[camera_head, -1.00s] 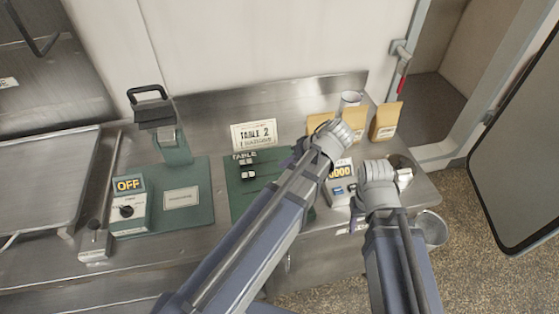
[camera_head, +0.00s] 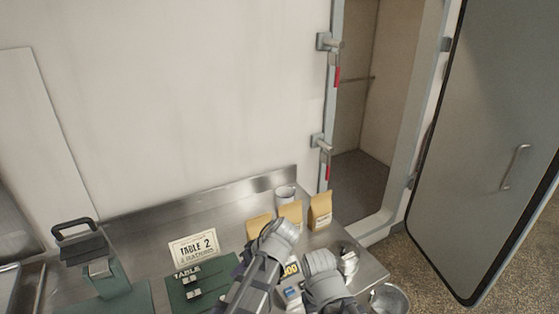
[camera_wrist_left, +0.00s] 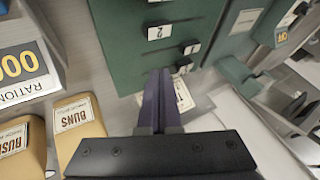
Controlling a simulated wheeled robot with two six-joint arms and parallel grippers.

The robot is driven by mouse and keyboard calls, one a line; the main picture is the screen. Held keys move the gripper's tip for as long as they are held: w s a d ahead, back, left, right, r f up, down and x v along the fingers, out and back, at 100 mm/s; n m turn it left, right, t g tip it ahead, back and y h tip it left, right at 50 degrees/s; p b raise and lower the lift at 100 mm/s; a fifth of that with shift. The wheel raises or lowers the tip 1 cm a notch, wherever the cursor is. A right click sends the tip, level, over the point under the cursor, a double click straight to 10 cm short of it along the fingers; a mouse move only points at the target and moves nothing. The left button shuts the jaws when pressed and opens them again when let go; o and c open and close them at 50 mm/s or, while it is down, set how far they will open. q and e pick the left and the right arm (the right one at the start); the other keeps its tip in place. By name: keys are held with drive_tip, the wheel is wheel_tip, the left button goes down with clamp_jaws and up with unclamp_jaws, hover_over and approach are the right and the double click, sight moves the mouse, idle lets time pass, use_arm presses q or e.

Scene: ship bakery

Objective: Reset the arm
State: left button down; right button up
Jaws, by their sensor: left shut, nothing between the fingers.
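My left arm comes up from the bottom of the head view, its grey wrist over the counter. In the left wrist view my left gripper (camera_wrist_left: 160,85) has its two dark purple fingers pressed together with nothing between them. The fingertips show against the lower edge of a green numbered board (camera_wrist_left: 150,70); I cannot tell whether they touch it. In the head view this board (camera_head: 190,295) lies left of the arm. My right wrist (camera_head: 325,280) is beside the left one, low in the head view; its fingers are not visible.
A green device (camera_head: 100,270) is at left. An open door (camera_head: 490,150) is at right.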

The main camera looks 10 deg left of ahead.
use_arm(q)
drive_tip(key=s+d+f+m+h, duration=0.1)
drive_tip(key=s+d+m+h, duration=0.1)
drive_tip(key=s+d+m, duration=0.1)
drive_tip(key=s+d+f+m+h, duration=0.1)
drive_tip(key=s+d+m+h, duration=0.1)
drive_tip(key=s+d+m, duration=0.2)
drive_tip(key=s+d+f+m+h, duration=0.2)
drive_tip(key=s+d+m, duration=0.1)
drive_tip(key=d+m, duration=0.1)
drive_tip(key=shift+s+d+g, duration=0.15)
drive_tip(key=shift+g, duration=0.25)
